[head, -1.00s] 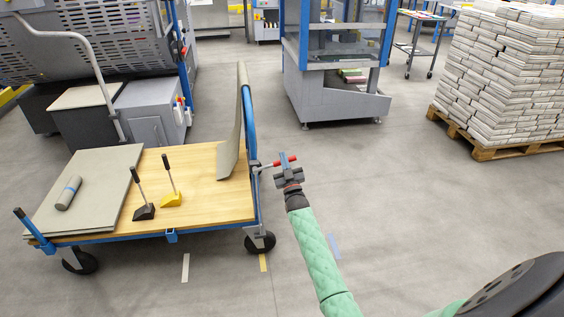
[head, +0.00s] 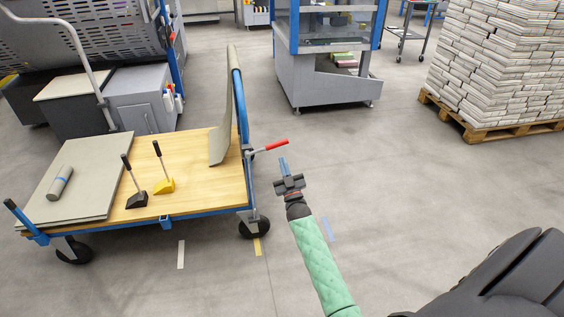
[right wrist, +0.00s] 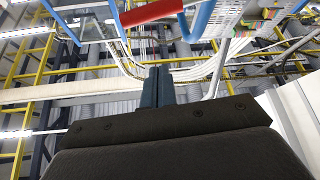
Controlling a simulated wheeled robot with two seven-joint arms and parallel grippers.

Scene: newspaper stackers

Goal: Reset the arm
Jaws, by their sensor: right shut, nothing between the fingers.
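My right gripper (head: 284,166) is shut and empty, at the end of my green-sleeved arm, to the right of the cart. Its closed blue fingers point up and away in the head view. In the right wrist view the closed fingers (right wrist: 158,88) stand upright at the middle. A lever with a red handle (head: 277,145) sticks out from the cart's right end, just beyond the fingertips and apart from them. The red handle also shows at the top of the right wrist view (right wrist: 150,12). My left gripper is not in view.
The blue-framed cart (head: 200,172) has a wooden deck with grey boards (head: 85,190), a black-based tool (head: 136,199) and a yellow-based tool (head: 163,185). A machine (head: 318,80) stands behind. A pallet of newspapers (head: 495,70) stands right. The floor between is clear.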

